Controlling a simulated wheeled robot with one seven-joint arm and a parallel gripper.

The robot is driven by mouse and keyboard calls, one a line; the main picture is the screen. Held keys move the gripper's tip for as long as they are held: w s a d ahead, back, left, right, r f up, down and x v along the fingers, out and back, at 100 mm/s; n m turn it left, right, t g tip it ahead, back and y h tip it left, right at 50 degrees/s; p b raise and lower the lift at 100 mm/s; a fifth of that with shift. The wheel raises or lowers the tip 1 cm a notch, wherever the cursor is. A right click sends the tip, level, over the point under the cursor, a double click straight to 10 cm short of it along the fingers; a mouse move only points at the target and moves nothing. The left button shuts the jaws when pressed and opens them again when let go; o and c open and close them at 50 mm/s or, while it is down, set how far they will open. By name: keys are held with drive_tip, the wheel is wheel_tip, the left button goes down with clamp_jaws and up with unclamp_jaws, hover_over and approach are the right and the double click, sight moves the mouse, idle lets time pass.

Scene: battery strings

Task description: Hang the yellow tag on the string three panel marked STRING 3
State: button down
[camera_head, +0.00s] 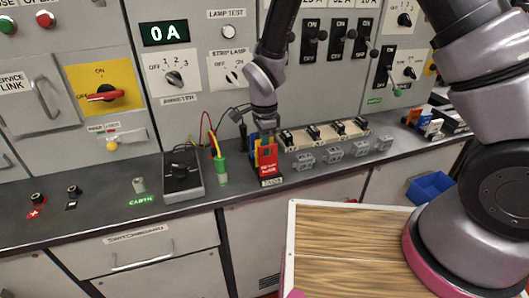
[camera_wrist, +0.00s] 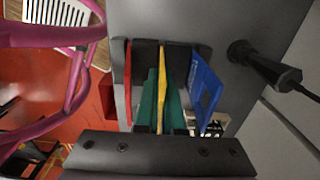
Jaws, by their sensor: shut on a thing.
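My gripper (camera_head: 267,140) is at a small tag rack (camera_wrist: 203,50) on the counter, reaching down into it. In the wrist view the green fingers of my gripper (camera_wrist: 161,100) are closed on the yellow tag (camera_wrist: 163,62), one on each side. The yellow tag stands edge-on, between a red tag (camera_wrist: 128,75) and a blue tag (camera_wrist: 206,88). In the head view the red tag (camera_head: 269,164) is at the front and mostly hides the others. I can read no STRING 3 marking in either view.
A black meter box (camera_head: 182,178) and a green-and-yellow probe (camera_head: 221,166) stand left of the rack. A row of fuse holders (camera_head: 325,134) and grey clips (camera_head: 333,149) lies to its right. The upright panel is close behind. A wooden-topped surface (camera_head: 345,245) is in front.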

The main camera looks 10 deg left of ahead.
drive_tip(key=shift+f, duration=0.2)
drive_tip(key=c, duration=1.3)
unclamp_jaws()
